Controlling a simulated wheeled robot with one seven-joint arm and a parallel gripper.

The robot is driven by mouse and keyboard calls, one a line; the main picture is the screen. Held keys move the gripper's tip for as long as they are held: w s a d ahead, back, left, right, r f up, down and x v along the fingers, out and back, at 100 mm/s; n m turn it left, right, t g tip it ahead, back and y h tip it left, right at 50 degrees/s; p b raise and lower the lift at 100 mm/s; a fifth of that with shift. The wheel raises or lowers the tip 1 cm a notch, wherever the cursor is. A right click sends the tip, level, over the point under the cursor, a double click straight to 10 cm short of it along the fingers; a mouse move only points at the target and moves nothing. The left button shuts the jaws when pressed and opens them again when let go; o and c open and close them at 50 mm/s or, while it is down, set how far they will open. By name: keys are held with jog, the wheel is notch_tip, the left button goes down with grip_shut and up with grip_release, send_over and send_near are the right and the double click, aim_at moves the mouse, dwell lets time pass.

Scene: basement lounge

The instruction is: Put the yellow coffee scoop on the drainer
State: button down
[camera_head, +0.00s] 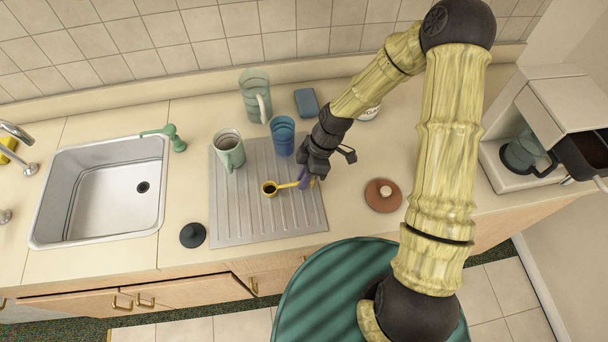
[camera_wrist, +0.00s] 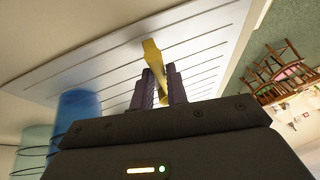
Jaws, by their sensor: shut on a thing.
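The yellow coffee scoop (camera_head: 270,189) is over the grey ribbed drainer (camera_head: 232,222), near its middle right. My gripper (camera_head: 305,178) is shut on the scoop's handle, with the bowl out to the left. In the wrist view the scoop (camera_wrist: 153,55) shows between the two dark fingers of my gripper (camera_wrist: 161,88), above the drainer's ribs (camera_wrist: 95,70). The scoop is low over the drainer; I cannot tell whether it touches the surface.
On the drainer's back part stand a green mug (camera_head: 229,150) and a blue cup (camera_head: 283,136). A pitcher (camera_head: 255,95) and a blue sponge (camera_head: 306,102) are behind. A black lid (camera_head: 192,235) and a brown lid (camera_head: 382,195) flank it. The drainer's front left is clear.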

jog(key=shift+f, duration=0.2)
jog(key=c, duration=1.4)
grip_release()
jog(key=shift+w, duration=0.1)
jog(key=b+v, duration=0.1)
jog(key=v, duration=1.1)
jog(key=shift+r+b, duration=0.25)
jog(key=shift+b, duration=0.15)
jog(key=shift+w, duration=0.1)
jog(key=shift+s, duration=0.25)
